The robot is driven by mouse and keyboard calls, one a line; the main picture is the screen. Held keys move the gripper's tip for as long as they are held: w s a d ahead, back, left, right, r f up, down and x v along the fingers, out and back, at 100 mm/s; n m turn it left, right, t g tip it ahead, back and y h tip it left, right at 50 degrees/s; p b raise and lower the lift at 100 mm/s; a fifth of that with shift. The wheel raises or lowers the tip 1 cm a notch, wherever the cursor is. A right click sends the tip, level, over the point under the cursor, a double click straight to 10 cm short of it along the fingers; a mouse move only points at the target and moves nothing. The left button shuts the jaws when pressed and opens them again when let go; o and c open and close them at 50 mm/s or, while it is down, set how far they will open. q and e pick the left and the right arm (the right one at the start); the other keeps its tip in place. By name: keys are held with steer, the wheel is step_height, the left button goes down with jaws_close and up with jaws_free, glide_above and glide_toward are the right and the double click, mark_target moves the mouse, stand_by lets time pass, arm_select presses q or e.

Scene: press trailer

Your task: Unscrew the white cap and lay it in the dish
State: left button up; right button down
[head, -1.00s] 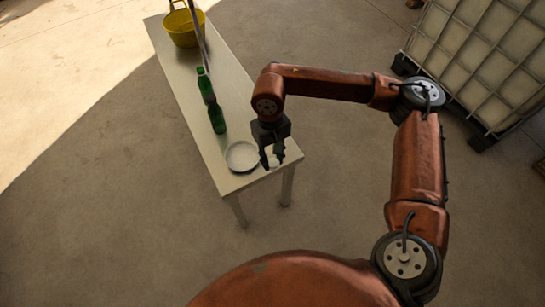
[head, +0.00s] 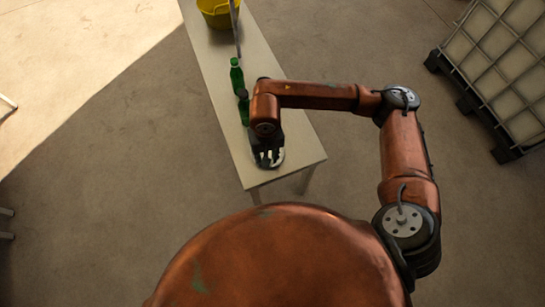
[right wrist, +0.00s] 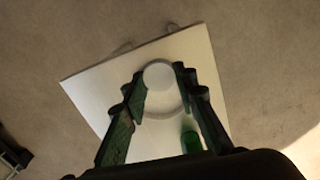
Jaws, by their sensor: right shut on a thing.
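My right gripper (right wrist: 159,73) is shut on the white cap (right wrist: 158,75), a round disc between its fingertips in the right wrist view. The pale round dish (right wrist: 166,113) shows just beyond and partly behind the cap; the height between them is hard to judge. In the head view my right gripper (head: 268,162) points down over the near end of the table and hides most of the dish (head: 281,158). A green bottle (right wrist: 191,141) stands near the dish. My left gripper is not in view.
Two green bottles (head: 236,76) stand in a row on the long pale table (head: 300,147). A yellow tub (head: 215,14) and a thin upright bar (head: 236,32) are farther along. A caged white tank (head: 497,60) stands at the right. Floor around the table is clear.

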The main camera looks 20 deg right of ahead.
steer(key=s+a+p, duration=0.2)
steer(key=s+a, duration=0.1)
steer(key=a, duration=0.3)
steer(key=m+b, duration=0.1)
steer(key=b, duration=0.1)
glide_above(270, 154)
steer(key=s+a, duration=0.1)
steer(key=s, duration=0.1)
steer(key=f, duration=0.9)
steer(key=shift+w, duration=0.2)
steer(key=shift+w+d+f, duration=0.1)
steer(key=shift+f, duration=0.1)
steer(key=shift+w+d+f+b, duration=0.1)
steer(key=shift+f+b, duration=0.15)
steer(key=shift+f, duration=0.65)
steer(key=shift+w+d+f+b, duration=0.1)
steer(key=shift+f+b, duration=0.1)
steer(key=shift+f, duration=0.7)
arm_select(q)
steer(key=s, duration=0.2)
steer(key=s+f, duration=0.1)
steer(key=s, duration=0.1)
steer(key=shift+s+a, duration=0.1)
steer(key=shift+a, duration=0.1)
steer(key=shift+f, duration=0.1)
